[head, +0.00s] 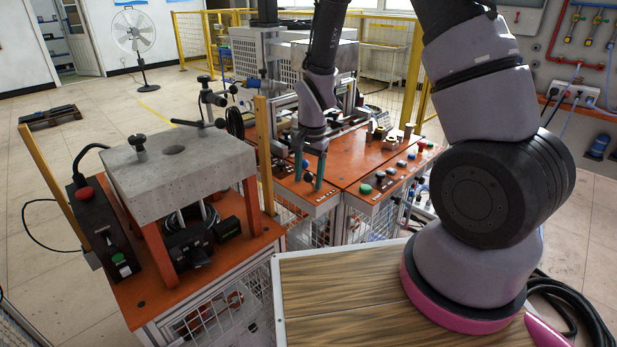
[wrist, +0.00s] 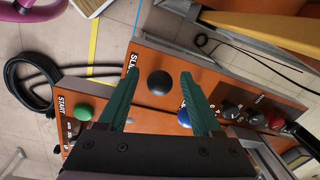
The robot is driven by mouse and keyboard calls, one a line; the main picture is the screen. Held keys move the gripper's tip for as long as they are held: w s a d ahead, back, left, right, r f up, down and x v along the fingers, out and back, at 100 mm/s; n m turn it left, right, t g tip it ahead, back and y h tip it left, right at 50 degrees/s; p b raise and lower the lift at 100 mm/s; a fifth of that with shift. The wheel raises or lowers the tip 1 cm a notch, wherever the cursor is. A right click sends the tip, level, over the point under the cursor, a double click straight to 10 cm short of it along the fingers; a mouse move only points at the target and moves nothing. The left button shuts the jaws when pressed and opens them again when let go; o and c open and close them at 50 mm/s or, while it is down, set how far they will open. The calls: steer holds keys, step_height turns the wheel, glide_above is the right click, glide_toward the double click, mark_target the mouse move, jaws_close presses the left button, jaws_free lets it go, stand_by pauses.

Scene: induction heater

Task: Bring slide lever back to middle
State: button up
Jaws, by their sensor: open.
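The slide lever's black ball knob (wrist: 159,83) shows in the wrist view on an orange panel, beside a partly hidden label starting "SL". My gripper (wrist: 161,76) is open, with one green finger on each side of the knob. Neither finger visibly touches it, and I cannot tell the height gap. In the head view my gripper (head: 308,178) points down over the front of the orange bench (head: 318,200). The knob cannot be made out there, and the lever's slot is not clear in either view.
In the wrist view a green START button (wrist: 83,113) lies left of the fingers. A blue button (wrist: 184,117) lies by the right finger, with black knobs (wrist: 231,111) beyond. In the head view a yellow post (head: 264,150) and a grey-topped station (head: 180,165) stand left of my gripper.

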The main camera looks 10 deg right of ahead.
steer(key=shift+f, duration=0.1)
jaws_close()
stand_by(1.4)
